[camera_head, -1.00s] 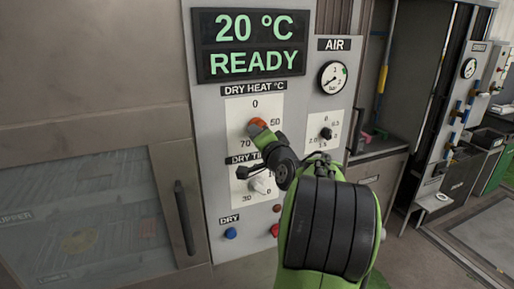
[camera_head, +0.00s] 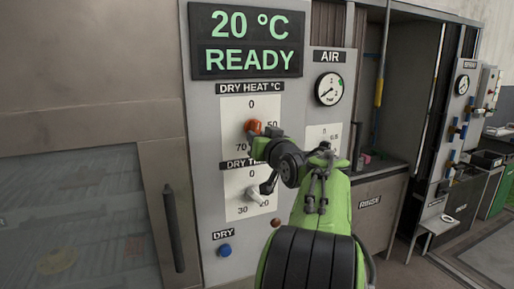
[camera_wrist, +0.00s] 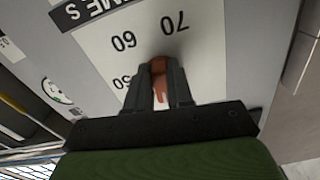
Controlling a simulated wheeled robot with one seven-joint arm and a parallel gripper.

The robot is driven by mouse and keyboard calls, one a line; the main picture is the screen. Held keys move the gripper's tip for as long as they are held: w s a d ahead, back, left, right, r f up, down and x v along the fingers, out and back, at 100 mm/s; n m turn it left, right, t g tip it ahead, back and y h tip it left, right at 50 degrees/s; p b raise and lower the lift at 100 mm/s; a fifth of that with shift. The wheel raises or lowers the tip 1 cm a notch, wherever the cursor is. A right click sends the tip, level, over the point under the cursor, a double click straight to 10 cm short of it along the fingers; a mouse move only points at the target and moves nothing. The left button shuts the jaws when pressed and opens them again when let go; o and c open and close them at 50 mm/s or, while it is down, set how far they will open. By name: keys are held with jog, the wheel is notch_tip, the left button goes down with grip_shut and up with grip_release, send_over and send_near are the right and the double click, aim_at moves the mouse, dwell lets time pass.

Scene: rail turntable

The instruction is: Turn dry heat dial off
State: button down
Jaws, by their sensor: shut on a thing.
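The dry heat dial (camera_head: 252,126) is an orange knob on a white scale plate under the DRY HEAT °C label, on the grey control panel. Marks 0, 50 and 70 show around it. My gripper (camera_head: 258,143) reaches it from the lower right and covers part of it. In the wrist view my gripper (camera_wrist: 158,78) has its two dark fingers on either side of the orange knob (camera_wrist: 159,66), shut on it. The numbers 50, 60 and 70 show around the knob there. I cannot tell which mark the knob points to.
The display (camera_head: 247,42) reads 20 °C READY. Below the dial is a pale dry time knob (camera_head: 256,194), close to my gripper. A blue button (camera_head: 225,250) sits lower. An air gauge (camera_head: 329,89) is to the right, and a door with a dark handle (camera_head: 173,228) to the left.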

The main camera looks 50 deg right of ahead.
jog(key=shift+d+f+n+b, duration=0.15)
jog(key=shift+n+b, duration=0.3)
jog(key=shift+n, duration=0.35)
jog(key=c, duration=1)
grip_release()
jog(key=shift+s, duration=0.1)
jog(key=v, duration=1.5)
jog(key=shift+s+a+b, duration=0.25)
jog(key=shift+s+b, duration=0.05)
